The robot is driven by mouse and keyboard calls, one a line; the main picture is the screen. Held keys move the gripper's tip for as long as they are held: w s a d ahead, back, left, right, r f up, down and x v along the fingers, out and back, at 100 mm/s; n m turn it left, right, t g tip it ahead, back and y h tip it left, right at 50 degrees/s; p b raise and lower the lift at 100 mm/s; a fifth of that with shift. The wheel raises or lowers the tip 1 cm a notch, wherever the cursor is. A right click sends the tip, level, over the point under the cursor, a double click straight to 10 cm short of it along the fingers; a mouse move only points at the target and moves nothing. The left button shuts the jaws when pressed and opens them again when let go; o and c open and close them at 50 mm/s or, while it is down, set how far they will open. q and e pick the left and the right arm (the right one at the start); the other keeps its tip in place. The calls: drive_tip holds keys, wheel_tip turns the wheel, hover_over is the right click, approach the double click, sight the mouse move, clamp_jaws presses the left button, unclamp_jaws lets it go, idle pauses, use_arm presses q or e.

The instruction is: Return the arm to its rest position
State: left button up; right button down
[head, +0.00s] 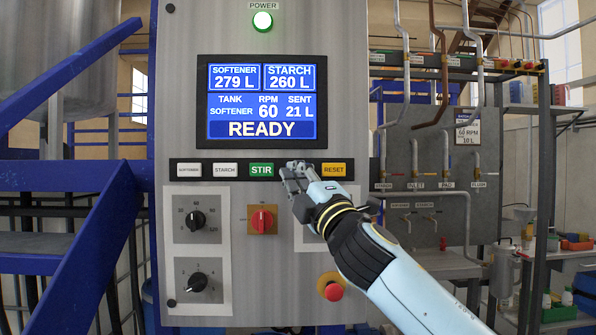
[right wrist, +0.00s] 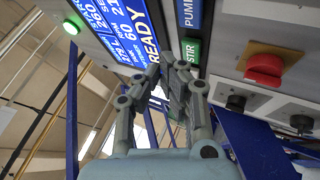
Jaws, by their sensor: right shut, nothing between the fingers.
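My right gripper (head: 288,170) is shut and empty, in front of the button row on the grey control panel (head: 355,100). It covers the spot between the green STIR button (head: 261,170) and the orange RESET button (head: 334,170). In the right wrist view the closed fingers (right wrist: 165,72) point at the panel near the STIR button (right wrist: 190,50), with a blue PUMP button (right wrist: 190,12) beside it. I cannot tell whether the fingertips touch the panel. The screen (head: 262,102) reads READY, 60 RPM, SENT 21 L. My left gripper is not in view.
A red knob (head: 262,220), two black dials (head: 196,220) and a red stop button (head: 333,291) stick out of the panel. Blue stairs (head: 85,240) stand at the left. Pipes and valves (head: 415,175) line the right. The green POWER lamp (head: 262,20) is lit.

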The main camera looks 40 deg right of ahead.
idle(0.3)
wheel_tip(320, 180, down, 34)
drive_tip(key=d+m+g+b, duration=0.2)
drive_tip(key=m+g+b, duration=0.1)
drive_tip(key=g+b, duration=0.4)
drive_tip(key=s+f+m+g+b, duration=0.25)
drive_tip(key=s+f, duration=0.25)
drive_tip(key=f, duration=0.8)
drive_tip(key=s+f+m+g+b, duration=0.1)
drive_tip(key=s+f+g+b, duration=0.15)
drive_tip(key=s+f, duration=0.7)
drive_tip(key=s+f+m+g+b, duration=0.1)
drive_tip(key=s+f+g+b, duration=0.15)
drive_tip(key=f, duration=1.35)
drive_tip(key=s+a+f+m+g+b, duration=0.2)
drive_tip(key=s+f+m+g+b, duration=0.1)
drive_tip(key=s+f, duration=1.15)
drive_tip(key=s+a+f+m+g, duration=0.1)
drive_tip(key=s+f, duration=0.4)
drive_tip(key=s, duration=0.6)
drive_tip(key=s+a+f+m+g+y+b, duration=0.1)
drive_tip(key=s+f+m+g, duration=0.3)
drive_tip(key=s, duration=0.7)
drive_tip(key=shift+s+a+f+m, duration=0.35)
drive_tip(key=shift+a+f+m, duration=0.25)
drive_tip(key=shift+a+m, duration=0.15)
